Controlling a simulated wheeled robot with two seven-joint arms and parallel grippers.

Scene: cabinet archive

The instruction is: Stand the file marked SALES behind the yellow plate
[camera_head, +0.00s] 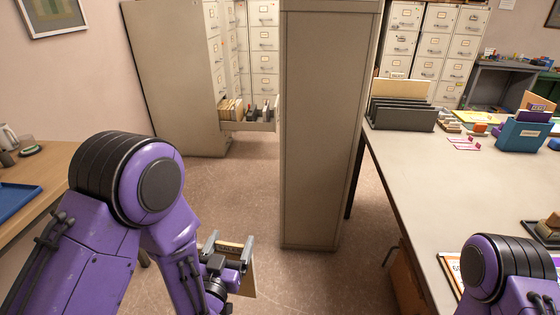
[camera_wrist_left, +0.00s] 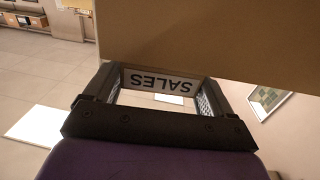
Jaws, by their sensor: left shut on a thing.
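My left gripper (camera_head: 229,252) is shut on the SALES file (camera_head: 246,282) and holds it in the air, low in front of the tall cabinet. In the left wrist view the file is a broad tan board (camera_wrist_left: 215,40), and its white label reads SALES upside down between the fingers of the gripper (camera_wrist_left: 158,92). An open drawer (camera_head: 252,126) at the back holds tan files (camera_head: 231,108) and dark plates. I cannot make out for certain a yellow plate in it; the drawer is small and partly hidden by the cabinet. My right arm shows at the lower right, its gripper out of frame.
A tall beige cabinet (camera_head: 318,130) stands in the middle, close to the open drawer. A long table (camera_head: 440,185) at the right bears a dark file rack (camera_head: 402,116) and a blue box (camera_head: 522,136). A wooden desk (camera_head: 45,175) is at the left. Floor between is free.

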